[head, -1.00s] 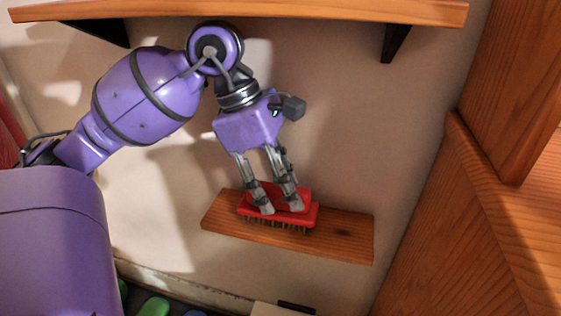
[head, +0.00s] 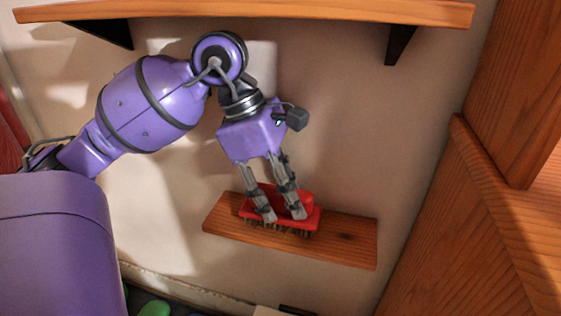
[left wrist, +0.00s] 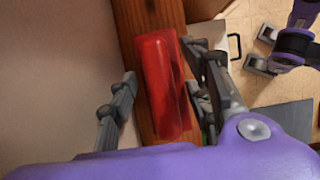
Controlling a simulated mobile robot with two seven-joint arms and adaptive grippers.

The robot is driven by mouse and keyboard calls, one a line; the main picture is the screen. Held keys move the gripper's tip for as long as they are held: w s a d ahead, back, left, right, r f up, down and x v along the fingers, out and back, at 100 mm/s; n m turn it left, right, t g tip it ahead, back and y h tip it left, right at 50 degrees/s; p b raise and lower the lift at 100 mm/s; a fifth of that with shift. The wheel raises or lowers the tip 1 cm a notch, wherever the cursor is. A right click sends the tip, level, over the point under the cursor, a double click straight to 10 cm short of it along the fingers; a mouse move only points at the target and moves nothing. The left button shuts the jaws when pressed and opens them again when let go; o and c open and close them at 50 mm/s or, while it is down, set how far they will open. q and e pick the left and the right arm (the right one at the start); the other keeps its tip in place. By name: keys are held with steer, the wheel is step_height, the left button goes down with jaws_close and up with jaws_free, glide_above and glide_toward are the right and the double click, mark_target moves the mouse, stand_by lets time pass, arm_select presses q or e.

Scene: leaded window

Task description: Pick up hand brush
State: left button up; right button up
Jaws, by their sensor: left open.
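The hand brush (head: 308,202) has a red back and dark bristles. It lies bristles down on a small wooden wall shelf (head: 345,241). My left gripper (head: 283,217) is open, with its fingers pointing down at the brush. In the left wrist view the brush (left wrist: 163,85) lies between the spread fingers of the left gripper (left wrist: 160,92); one finger is apart from it on the left, the other is close on its right side. I cannot tell whether that one touches. Purple and grey parts of mine, perhaps my right gripper (left wrist: 262,50), show small at the upper right.
A longer wooden shelf (head: 250,12) with dark brackets runs above my left arm. The wall is close behind the brush. Wooden panelling (head: 450,220) stands to the right. A green object (head: 155,309) is low at the bottom.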

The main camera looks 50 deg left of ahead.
arm_select(q)
steer(key=shift+c, duration=0.2)
steer(key=c, duration=1)
steer(key=shift+c, duration=0.3)
arm_select(e)
steer(key=shift+w+a, duration=0.2)
steer(key=shift+w, duration=0.35)
arm_select(q)
steer(key=shift+r, duration=0.1)
jaws_close()
arm_select(e)
steer(key=shift+s+d, duration=0.1)
steer(key=shift+s, duration=0.15)
